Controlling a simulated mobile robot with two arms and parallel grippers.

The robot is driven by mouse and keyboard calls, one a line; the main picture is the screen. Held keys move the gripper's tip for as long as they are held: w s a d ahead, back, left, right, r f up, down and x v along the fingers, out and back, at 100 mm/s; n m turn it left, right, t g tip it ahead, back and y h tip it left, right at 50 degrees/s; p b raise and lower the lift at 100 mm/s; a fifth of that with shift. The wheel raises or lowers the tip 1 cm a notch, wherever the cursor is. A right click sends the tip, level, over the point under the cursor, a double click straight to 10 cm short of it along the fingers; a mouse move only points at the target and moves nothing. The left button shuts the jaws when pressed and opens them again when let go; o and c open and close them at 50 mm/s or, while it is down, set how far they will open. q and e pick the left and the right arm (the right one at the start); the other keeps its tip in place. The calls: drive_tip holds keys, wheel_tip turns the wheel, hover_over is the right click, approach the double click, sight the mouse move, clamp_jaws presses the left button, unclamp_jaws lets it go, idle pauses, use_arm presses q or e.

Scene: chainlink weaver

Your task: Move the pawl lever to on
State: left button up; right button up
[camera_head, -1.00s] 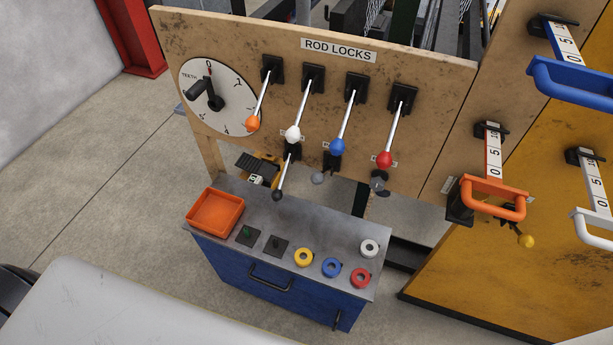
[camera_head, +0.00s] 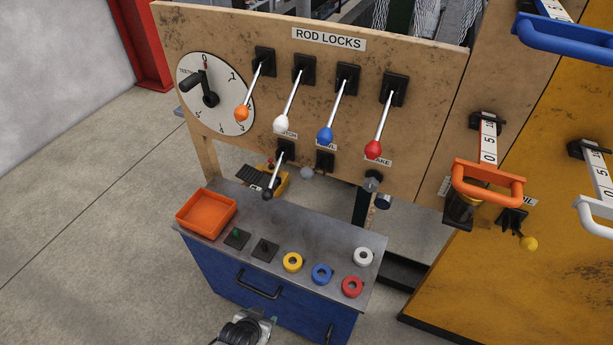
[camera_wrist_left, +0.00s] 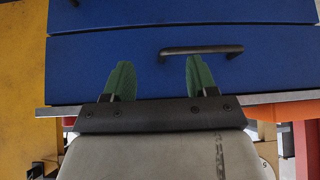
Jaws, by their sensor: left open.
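A yellow-knobbed lever (camera_head: 528,243) sits on the yellow panel at right. My left gripper (camera_head: 248,328) is at the bottom edge, in front of the blue cabinet and away from these levers. In the left wrist view its green fingers (camera_wrist_left: 157,63) are apart and empty, facing a drawer handle (camera_wrist_left: 202,49).
Four rod levers, including a red-knobbed one (camera_head: 374,148), and a dial (camera_head: 222,108) are on the board. The cabinet top (camera_head: 330,240) holds an orange tray (camera_head: 192,232) and several coloured rings. Orange (camera_head: 490,192) and blue handles jut out at right. Floor at left is clear.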

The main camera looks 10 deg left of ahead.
use_arm(q)
drive_tip(key=w+d+r+t+b, duration=0.1)
drive_tip(key=w+r, duration=0.1)
drive_tip(key=w, duration=0.1)
drive_tip(key=w+d+r+b, duration=0.1)
drive_tip(key=w+r, duration=0.1)
drive_tip(key=w, duration=0.1)
drive_tip(key=w+r+t+b, duration=0.1)
drive_tip(key=w+r, duration=0.1)
drive_tip(key=w, duration=0.1)
drive_tip(key=shift+d+r+t+h, duration=0.2)
drive_tip(key=shift+d+t+h, duration=0.1)
drive_tip(key=shift+d+h, duration=0.1)
wheel_tip(320, 180, up, 28)
drive_tip(key=r+m+t+h+b, duration=0.1)
drive_tip(key=t+h+b, duration=0.2)
drive_tip(key=t+b, duration=0.5)
hover_over(280, 275)
drive_tip(key=w+d+b, duration=0.1)
drive_tip(key=w+d, duration=0.3)
drive_tip(key=shift+g, duration=0.3)
drive_tip(key=x, duration=1)
drive_tip(key=shift+f, duration=0.3)
clamp_jaws()
